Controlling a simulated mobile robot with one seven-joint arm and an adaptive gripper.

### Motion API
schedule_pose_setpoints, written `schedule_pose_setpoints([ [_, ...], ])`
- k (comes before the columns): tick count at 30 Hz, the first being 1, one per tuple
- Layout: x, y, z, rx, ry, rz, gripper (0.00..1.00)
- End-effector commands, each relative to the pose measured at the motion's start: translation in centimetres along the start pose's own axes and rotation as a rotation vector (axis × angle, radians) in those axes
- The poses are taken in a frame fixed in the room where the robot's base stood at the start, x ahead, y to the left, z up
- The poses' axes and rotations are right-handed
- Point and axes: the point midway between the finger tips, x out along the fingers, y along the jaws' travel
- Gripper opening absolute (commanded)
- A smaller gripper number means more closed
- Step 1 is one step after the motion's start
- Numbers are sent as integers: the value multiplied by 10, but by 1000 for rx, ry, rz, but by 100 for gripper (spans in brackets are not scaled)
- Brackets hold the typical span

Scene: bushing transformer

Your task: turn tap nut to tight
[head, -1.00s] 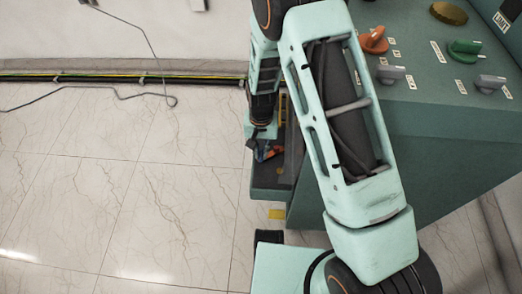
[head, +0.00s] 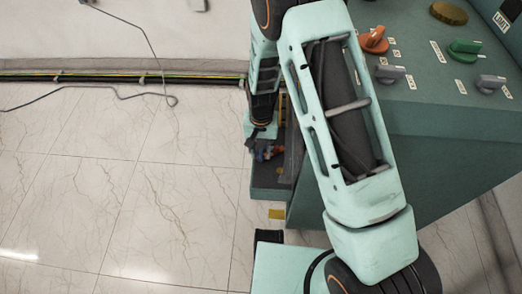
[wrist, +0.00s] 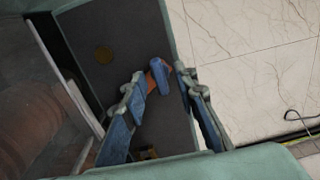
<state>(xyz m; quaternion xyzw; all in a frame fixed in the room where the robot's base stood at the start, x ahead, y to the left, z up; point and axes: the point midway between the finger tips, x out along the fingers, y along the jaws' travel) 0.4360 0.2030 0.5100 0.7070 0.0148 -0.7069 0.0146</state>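A small blue handle-like part (wrist: 158,72) with orange beside it stands over the dark grey ledge in the wrist view; I take it to be the tap nut. In the head view a small blue and orange patch (head: 268,153) shows at the ledge, partly hidden by my arm. My gripper (wrist: 161,78) has its blue-padded fingers apart, one on each side of the blue part. The blue part sits close to the right finger, with a clearer gap to the left finger. I cannot tell whether it touches either one.
The green cabinet (head: 440,155) stands to the right, with an orange knob (head: 374,40), a green knob (head: 464,48) and grey knobs on top.

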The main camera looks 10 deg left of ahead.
Motion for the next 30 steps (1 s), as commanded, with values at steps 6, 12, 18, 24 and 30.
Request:
schedule_pose_setpoints([
  [6, -17, 0, -1, 0, 4, -1, 27],
  [12, -54, -1, -1, -1, 5, -2, 27],
  [18, -91, -1, -1, -1, 4, -2, 27],
  [24, -114, 0, 0, -1, 2, -1, 27],
  [30, -120, 0, 0, 0, 1, 0, 27],
])
